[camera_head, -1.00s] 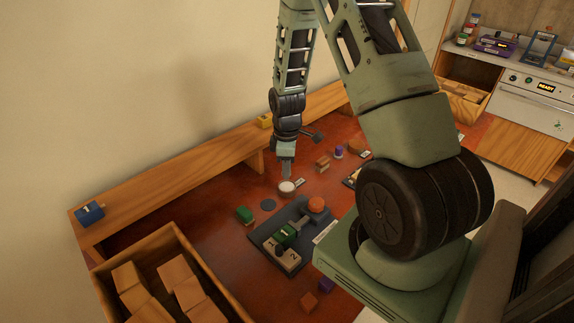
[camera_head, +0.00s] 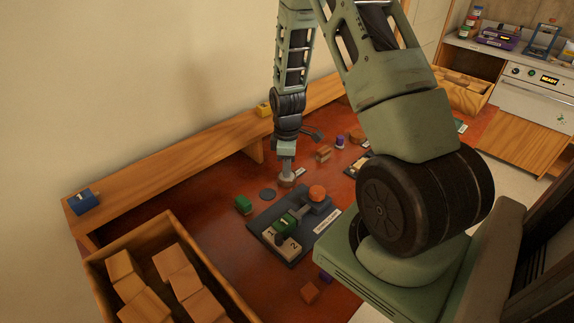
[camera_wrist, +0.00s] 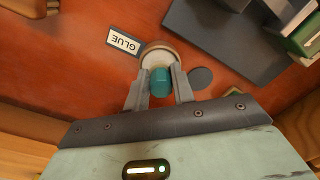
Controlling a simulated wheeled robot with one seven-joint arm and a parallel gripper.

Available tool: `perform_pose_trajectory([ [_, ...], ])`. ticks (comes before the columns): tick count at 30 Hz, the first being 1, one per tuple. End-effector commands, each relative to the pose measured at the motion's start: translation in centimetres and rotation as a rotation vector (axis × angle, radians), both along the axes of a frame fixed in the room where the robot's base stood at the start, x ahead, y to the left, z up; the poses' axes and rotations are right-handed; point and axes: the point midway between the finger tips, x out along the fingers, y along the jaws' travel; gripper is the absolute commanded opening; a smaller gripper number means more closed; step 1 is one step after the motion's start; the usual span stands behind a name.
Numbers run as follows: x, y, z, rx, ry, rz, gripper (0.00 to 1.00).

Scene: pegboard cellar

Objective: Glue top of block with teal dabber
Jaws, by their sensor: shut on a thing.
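My gripper (camera_head: 287,176) points down over the glue pot (camera_head: 286,184), a round pale pot beside a small GLUE label (camera_wrist: 124,41). In the wrist view my gripper (camera_wrist: 159,90) is shut on the teal dabber (camera_wrist: 160,83), a rounded teal piece between the fingers. The pot (camera_wrist: 158,54) lies directly under the dabber; whether the dabber's lower end is inside it is hidden.
A flat dark disc (camera_head: 268,194) and a loose green block (camera_head: 243,204) lie left of the pot. A wooden crate of blocks (camera_head: 240,304) stands front left. A wooden ledge (camera_head: 160,180) runs along the wall. Other small pieces lie to the right.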

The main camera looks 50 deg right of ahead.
Motion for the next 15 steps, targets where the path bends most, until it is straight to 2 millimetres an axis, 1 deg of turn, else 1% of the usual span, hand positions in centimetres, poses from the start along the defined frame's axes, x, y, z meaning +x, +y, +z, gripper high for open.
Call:
perform_pose_trajectory([
  [15,0.00,0.00,-0.41,0.000,0.000,0.000,0.06],
])
